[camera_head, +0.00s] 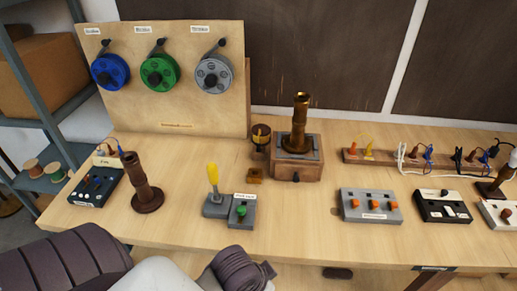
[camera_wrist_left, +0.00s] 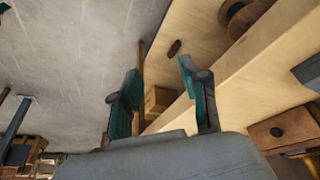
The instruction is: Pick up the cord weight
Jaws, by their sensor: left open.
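No label marks a cord weight. A small brass-brown block (camera_head: 254,175) on the bench, left of the wooden box under the brass lamp column, could be it, but I cannot be sure. A small dark oblong piece (camera_head: 338,272) shows below the bench's front edge. A similar dark piece (camera_wrist_left: 174,47) lies on pale wood in the left wrist view; I cannot tell if it is the same one. My left gripper (camera_wrist_left: 163,92) is open, its teal fingers apart with nothing held. In the head view my left arm reaches to the bottom edge, in front of the bench. My right gripper is not in view.
The bench (camera_head: 300,228) holds a dark turned column (camera_head: 141,185), a yellow-handled switch (camera_head: 214,190), a brass lamp column (camera_head: 299,125) and several control boxes. A spool board (camera_head: 180,105) stands behind. A shelf rack (camera_head: 35,85) is at left. Bare wood shows along the front.

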